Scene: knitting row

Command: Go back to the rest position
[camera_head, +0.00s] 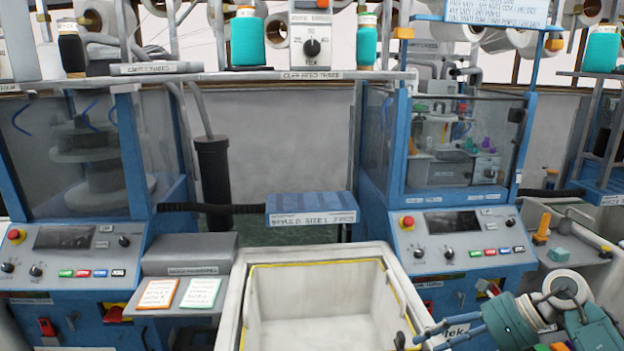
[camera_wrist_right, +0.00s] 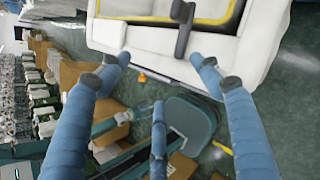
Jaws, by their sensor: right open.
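My right gripper (camera_head: 428,341) is at the lower right of the head view, beside the right wall of a white bin (camera_head: 405,292). The bin's visible inside looks empty in the head view. My left gripper is not in view.
Two blue knitting machines stand left (camera_head: 130,160) and right (camera_head: 378,150), with control panels. A blue sign plate (camera_head: 312,203) sits behind the bin. Two cards (camera_head: 158,294) lie on a grey ledge. Thread cones (camera_head: 247,42) stand on the upper shelf. Green floor (camera_wrist_right: 265,120) shows below the bin.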

